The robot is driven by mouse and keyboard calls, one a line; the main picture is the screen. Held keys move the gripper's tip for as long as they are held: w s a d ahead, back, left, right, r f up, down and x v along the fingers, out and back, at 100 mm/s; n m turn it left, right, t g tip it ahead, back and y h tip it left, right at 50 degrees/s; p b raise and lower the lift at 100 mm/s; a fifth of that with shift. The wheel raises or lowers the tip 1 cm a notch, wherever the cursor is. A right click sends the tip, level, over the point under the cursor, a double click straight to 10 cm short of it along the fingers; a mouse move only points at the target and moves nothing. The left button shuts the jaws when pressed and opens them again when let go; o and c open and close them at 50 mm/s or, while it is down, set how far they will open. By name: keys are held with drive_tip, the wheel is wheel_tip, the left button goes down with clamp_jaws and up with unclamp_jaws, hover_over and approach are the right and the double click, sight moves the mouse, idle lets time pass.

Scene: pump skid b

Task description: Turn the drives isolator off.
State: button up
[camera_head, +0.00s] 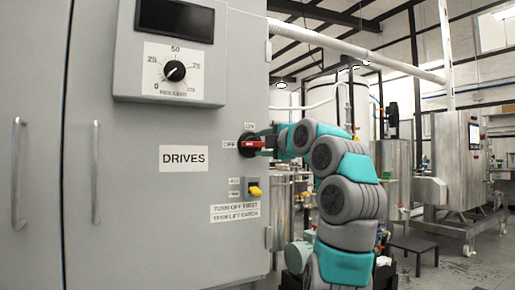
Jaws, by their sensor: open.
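The drives isolator (249,144) is a red handle on a dark round base, on the grey cabinet front. "ON" is printed above it and "OFF" at its left. The red handle lies about level, in line with the OFF mark. My gripper (267,145) is at the right end of the handle, small and partly hidden by my teal and grey arm. Its jaws are open; I cannot tell whether they touch the handle. The "DRIVES" label (184,158) is left of and below the isolator.
Below the isolator is a yellow catch (255,191), with a sign (235,212) reading "turn off first then lift catch". A panel with a dial (174,71) juts out at upper left. Door handles (96,172) stick out at left. Steel tanks and a black stool (413,246) stand at right.

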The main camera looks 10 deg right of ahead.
drive_tip(key=b+v, duration=0.1)
drive_tip(key=v, duration=0.3)
drive_tip(key=shift+s+d+b, duration=0.1)
drive_tip(key=shift+s+b, duration=0.2)
